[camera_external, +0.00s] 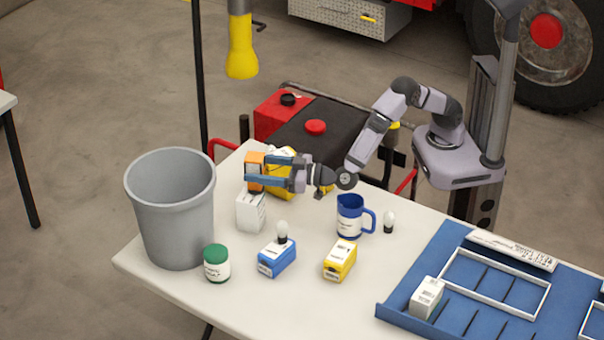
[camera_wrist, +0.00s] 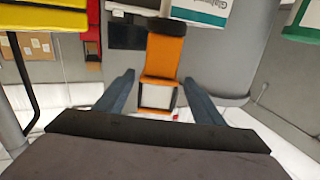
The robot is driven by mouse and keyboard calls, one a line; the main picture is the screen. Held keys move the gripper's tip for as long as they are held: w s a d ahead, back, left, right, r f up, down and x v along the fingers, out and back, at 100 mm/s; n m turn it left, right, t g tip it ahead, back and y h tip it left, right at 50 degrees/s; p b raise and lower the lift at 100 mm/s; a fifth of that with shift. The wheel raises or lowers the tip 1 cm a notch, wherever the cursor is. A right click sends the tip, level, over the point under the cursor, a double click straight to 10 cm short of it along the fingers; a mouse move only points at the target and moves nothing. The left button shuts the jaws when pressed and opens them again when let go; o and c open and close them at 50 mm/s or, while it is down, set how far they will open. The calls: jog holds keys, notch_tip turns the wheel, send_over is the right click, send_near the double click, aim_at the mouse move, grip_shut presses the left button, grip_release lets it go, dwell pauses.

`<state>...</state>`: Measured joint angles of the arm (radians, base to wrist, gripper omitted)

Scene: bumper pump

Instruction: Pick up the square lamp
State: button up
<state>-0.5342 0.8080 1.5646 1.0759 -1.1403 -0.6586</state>
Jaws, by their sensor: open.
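An orange block-shaped thing with black ends and a pale square face, which looks like the square lamp (camera_external: 255,160), is at the far left part of the table, above a white box (camera_external: 251,213). In the wrist view the lamp (camera_wrist: 162,58) lies in the middle, between the fingers. My gripper (camera_external: 257,171) is open, with its two blue-grey fingers on either side of the lamp. In the wrist view my gripper (camera_wrist: 158,80) shows a gap beside the lamp on both sides. Whether the lamp rests on the white box is hard to tell.
A grey bin (camera_external: 170,215) stands to the left. A yellow box (camera_external: 281,180) sits close behind the fingers. A green-lidded jar (camera_external: 216,263), blue box (camera_external: 277,259) with a bulb, another yellow box (camera_external: 340,261) and blue jug (camera_external: 350,217) stand nearer. A blue tray (camera_external: 455,250) is at right.

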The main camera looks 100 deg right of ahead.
jog(key=shift+p+x, duration=0.6)
jog(key=shift+x, duration=2)
jog(key=shift+d+r, duration=0.1)
jog(key=shift+r, duration=0.05)
jog(key=shift+s, duration=0.1)
jog(key=c, duration=1.3)
jog(key=shift+r, duration=0.1)
jog(key=shift+c, duration=0.8)
